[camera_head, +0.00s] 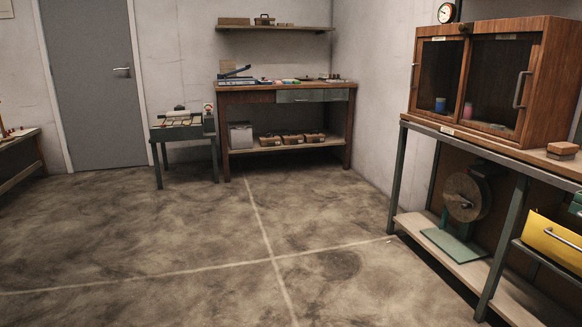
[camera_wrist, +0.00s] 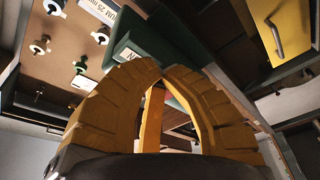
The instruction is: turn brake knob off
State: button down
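I cannot make out a knob that is clearly the brake knob. In the wrist view several small light knobs or pegs (camera_wrist: 40,47) stand on a brown panel at the upper left; what they are for I cannot tell. My gripper (camera_wrist: 163,68) shows in the wrist view as two ribbed yellow fingers. Their tips come together at the top, with a narrow gap lower down between them and nothing clearly held. A dark green block (camera_wrist: 140,45) with a white label lies beyond the tips. In the head view my gripper does not show.
In the head view a wooden cabinet (camera_head: 555,80) stands on a bench at right, with a wheel on a green stand (camera_head: 455,247) below. A small green-topped table (camera_head: 180,131) and a workbench (camera_head: 300,97) stand at the back. The middle floor (camera_head: 230,260) is clear.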

jog(key=shift+s+d+r, duration=0.1)
jog(key=shift+s+r, duration=0.2)
jog(key=shift+r, duration=0.2)
jog(key=shift+s+r, duration=0.1)
jog(key=shift+r, duration=0.5)
jog(key=shift+s+f, duration=0.1)
jog(key=shift+s+d+f, duration=0.15)
jog(key=shift+s+f, duration=0.05)
jog(key=shift+f, duration=0.1)
dwell(0.3)
